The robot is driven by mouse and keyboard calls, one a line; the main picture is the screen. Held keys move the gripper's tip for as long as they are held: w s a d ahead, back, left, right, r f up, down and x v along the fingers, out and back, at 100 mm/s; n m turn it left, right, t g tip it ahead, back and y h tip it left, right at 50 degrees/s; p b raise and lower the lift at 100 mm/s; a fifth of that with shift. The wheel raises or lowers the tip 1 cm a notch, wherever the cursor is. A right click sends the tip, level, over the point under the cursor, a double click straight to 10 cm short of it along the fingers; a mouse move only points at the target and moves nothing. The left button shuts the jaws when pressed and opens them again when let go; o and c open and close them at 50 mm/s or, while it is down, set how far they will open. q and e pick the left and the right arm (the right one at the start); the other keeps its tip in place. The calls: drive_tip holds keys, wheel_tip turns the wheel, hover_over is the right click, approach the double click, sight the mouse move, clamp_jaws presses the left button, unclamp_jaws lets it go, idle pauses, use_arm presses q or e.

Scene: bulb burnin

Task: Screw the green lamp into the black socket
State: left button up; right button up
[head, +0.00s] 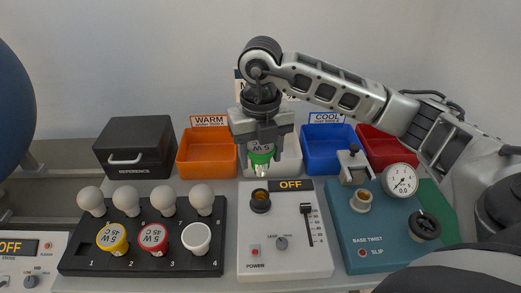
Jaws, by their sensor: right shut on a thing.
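The green lamp (261,156) is held by my right gripper (262,138), base down, above and a little behind the black socket. My right gripper is shut on it. The lamp and the socket are apart. The black socket (260,203) sits on the white power box (285,256), its opening empty with a brass-coloured inside. The box display reads OFF. My left gripper is not in view.
A black rack (140,265) at left holds several white bulbs and yellow, red and white lamps. Behind stand the black reference box (134,148), orange WARM bin (207,153), blue COOL bin (330,146) and red bin (386,149). A teal base twist tester (385,240) stands right.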

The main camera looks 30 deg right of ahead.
sight(260, 177)
drive_tip(key=shift+f+b, duration=0.45)
drive_tip(key=shift+f, duration=0.25)
wheel_tip(260, 177, down, 4)
drive_tip(key=b, duration=0.2)
drive_tip(key=shift+r+b, duration=0.1)
drive_tip(key=shift+b, duration=0.25)
drive_tip(key=shift+f, duration=0.35)
use_arm(q)
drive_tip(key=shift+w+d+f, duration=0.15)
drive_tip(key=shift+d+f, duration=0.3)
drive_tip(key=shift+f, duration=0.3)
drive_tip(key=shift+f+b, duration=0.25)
drive_tip(key=shift+b, duration=0.05)
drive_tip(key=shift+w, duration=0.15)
use_arm(e)
drive_tip(key=shift+f, duration=0.1)
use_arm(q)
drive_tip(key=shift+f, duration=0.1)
use_arm(e)
drive_tip(key=shift+f, duration=0.1)
use_arm(q)
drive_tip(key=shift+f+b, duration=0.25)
drive_tip(key=shift+b, duration=0.2)
use_arm(e)
drive_tip(key=shift+f, duration=0.3)
